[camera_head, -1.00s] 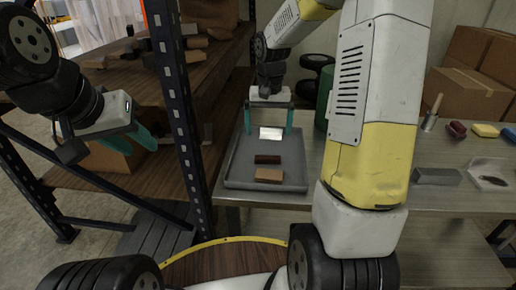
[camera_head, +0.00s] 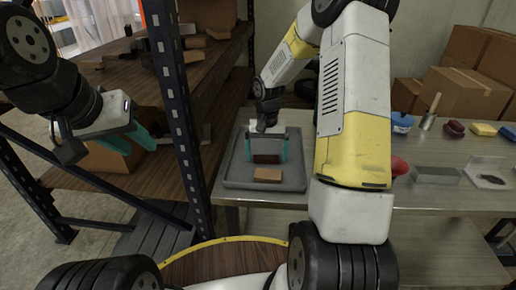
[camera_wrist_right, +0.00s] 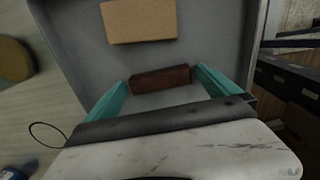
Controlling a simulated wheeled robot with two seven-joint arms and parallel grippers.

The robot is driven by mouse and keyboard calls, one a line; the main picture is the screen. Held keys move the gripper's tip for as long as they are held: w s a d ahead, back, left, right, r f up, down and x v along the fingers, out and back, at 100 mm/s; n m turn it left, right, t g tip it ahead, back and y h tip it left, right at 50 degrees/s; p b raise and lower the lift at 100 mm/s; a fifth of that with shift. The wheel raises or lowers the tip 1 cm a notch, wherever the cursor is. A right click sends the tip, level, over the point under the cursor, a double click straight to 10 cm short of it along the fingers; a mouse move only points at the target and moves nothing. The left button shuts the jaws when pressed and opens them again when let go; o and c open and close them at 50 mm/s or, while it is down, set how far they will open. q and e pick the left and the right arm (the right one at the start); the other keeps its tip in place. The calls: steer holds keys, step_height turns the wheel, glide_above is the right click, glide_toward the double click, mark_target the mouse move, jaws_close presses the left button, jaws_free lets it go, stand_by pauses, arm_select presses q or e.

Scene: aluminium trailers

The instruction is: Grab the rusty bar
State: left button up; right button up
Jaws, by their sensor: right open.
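The rusty bar (camera_head: 267,159), a dark red-brown block, lies in the grey tray (camera_head: 236,182) on the metal table. My right gripper (camera_head: 267,154) is open over the tray, its teal fingers either side of the bar. In the right wrist view the bar (camera_wrist_right: 161,79) lies crosswise between the spread fingertips (camera_wrist_right: 160,80), with no visible grip on it. My left gripper (camera_head: 142,143) is open and empty at the left, by the wooden shelf.
A tan block (camera_head: 268,174) lies in the tray just nearer than the bar. A dark shelf post (camera_head: 178,100) stands left of the tray.

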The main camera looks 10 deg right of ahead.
steer(key=c, duration=1.6)
steer(key=shift+r, duration=0.1)
steer(key=shift+c, duration=0.6)
steer(key=shift+r, duration=0.1)
